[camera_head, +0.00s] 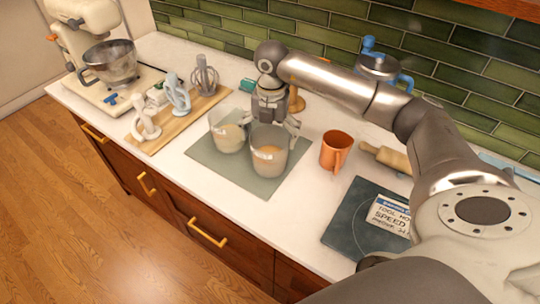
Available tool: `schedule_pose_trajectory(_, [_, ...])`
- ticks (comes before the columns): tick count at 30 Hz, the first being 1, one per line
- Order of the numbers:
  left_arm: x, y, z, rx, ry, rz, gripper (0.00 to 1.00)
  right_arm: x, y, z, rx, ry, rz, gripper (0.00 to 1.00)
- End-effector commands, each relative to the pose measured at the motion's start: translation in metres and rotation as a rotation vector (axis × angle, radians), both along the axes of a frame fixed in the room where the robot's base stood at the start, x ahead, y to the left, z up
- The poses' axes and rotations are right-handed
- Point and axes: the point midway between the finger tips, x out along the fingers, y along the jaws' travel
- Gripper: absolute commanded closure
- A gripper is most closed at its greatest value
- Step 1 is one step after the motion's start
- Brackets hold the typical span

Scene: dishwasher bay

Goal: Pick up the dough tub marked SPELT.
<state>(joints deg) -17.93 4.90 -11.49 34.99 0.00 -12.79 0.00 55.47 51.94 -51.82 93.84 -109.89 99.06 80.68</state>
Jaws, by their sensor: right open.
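Two clear dough tubs with tan dough inside stand on a grey-green mat (211,160). The left tub (227,132) is a little further back, and the right tub (268,152) is nearer the counter's front edge. Each seems to carry a small pale label, but the writing is too small to read, so I cannot tell which is marked SPELT. My right gripper (273,121) points down at the back of the right tub, open, with its fingers near that tub's rim. I cannot tell whether it touches the tub. My left gripper is not in view.
A dark board with a sign (390,214) lies at the front right. A wooden board (166,132) with mixer attachments and a stand mixer (88,38) are at the left.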

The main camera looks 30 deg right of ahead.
Motion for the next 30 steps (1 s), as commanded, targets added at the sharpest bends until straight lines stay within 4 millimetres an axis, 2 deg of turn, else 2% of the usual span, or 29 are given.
schedule_pose_trajectory(5, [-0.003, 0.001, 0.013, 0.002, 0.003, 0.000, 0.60, 0.000, -0.001, -0.013, 0.001, 0.004, -0.001, 0.00])
schedule_pose_trajectory(9, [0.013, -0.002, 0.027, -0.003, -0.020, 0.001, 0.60, 0.001, -0.004, -0.033, 0.000, 0.006, 0.000, 0.00])
schedule_pose_trajectory(13, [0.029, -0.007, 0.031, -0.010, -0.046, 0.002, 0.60, 0.002, -0.003, -0.050, 0.001, 0.001, -0.001, 0.00])
schedule_pose_trajectory(21, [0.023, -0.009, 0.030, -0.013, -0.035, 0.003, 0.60, 0.003, -0.003, -0.055, 0.001, -0.001, 0.001, 0.00])
schedule_pose_trajectory(23, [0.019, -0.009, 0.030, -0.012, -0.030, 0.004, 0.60, 0.003, -0.003, -0.055, 0.001, -0.001, 0.001, 0.05])
schedule_pose_trajectory(30, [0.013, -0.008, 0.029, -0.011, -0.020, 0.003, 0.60, 0.003, -0.003, -0.055, 0.001, -0.001, 0.000, 0.36])
